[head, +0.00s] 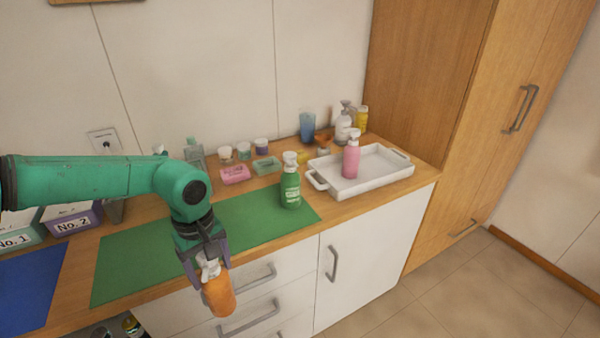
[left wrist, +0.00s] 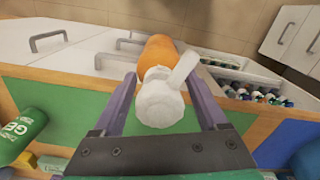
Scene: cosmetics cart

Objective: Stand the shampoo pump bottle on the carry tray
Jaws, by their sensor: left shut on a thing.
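My left gripper (head: 207,262) is shut on an orange bottle (head: 219,295) with a white pump head, likely the shampoo pump bottle; no label is readable. The fingers are at its white top, and the orange body hangs below, slightly tilted, in front of the drawers. In the left wrist view the white pump head (left wrist: 160,100) sits between the fingers, its spout pointing up and right. The white carry tray (head: 378,182) with handles stands at the counter's right end. A pink bottle (head: 351,162) stands upright on its left part. My right gripper is not in view.
A green gel bottle (head: 290,188) stands on the green mat (head: 245,225), left of the tray. Jars and small boxes line the back. A white pump bottle (head: 343,128) and a blue cup (head: 307,126) stand behind the tray. The tray's right part is bare.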

